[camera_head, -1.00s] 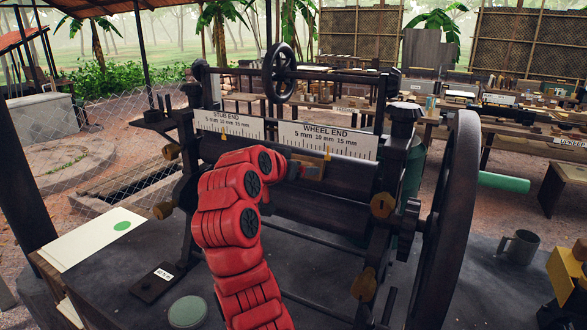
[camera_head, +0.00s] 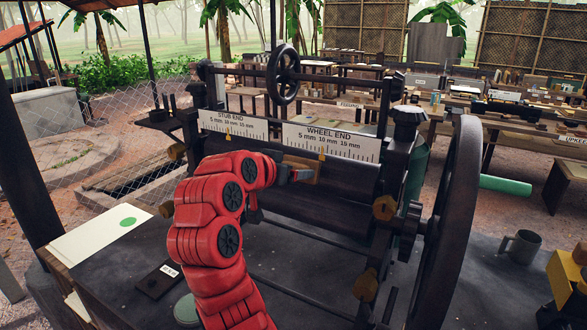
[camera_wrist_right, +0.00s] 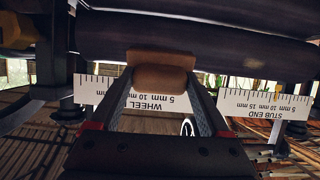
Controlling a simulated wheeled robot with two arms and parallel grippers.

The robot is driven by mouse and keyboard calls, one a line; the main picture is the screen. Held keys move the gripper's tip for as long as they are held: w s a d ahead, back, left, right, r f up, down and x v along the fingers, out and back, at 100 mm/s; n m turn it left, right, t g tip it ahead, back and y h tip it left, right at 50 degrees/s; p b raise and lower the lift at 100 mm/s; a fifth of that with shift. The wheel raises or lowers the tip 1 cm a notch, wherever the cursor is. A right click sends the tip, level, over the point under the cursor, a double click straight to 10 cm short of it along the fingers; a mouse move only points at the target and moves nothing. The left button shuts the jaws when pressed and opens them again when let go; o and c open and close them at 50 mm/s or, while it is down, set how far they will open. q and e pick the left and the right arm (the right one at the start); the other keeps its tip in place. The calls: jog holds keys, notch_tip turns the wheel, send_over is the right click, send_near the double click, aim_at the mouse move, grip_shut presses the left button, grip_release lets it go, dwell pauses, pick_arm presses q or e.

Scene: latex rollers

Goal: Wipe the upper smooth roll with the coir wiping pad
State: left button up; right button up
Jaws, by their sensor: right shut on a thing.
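The rolling machine stands in the middle of the head view. Its dark upper smooth roll (camera_head: 348,181) lies below the two white scales, with the lower roll (camera_head: 310,212) under it. My right gripper (camera_head: 298,175) reaches in on the red arm and is shut on the brown coir wiping pad (camera_head: 303,162), at the front of the upper roll. In the upside-down right wrist view, the pad (camera_wrist_right: 160,78) sits between the fingertips, overlapping the upper roll (camera_wrist_right: 245,60); whether it touches is unclear. My left gripper is not in view.
A large dark wheel (camera_head: 452,220) stands at the machine's right end, with brown knobs (camera_head: 385,207) beside the rolls. The stub-end scale (camera_head: 232,124) and wheel-end scale (camera_head: 330,142) stand above. A grey mug (camera_head: 522,246) is at the right; a white sheet (camera_head: 95,238) lies left.

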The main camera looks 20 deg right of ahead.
jog(key=p+v, duration=0.1)
jog(key=v, duration=0.2)
dwell(0.4)
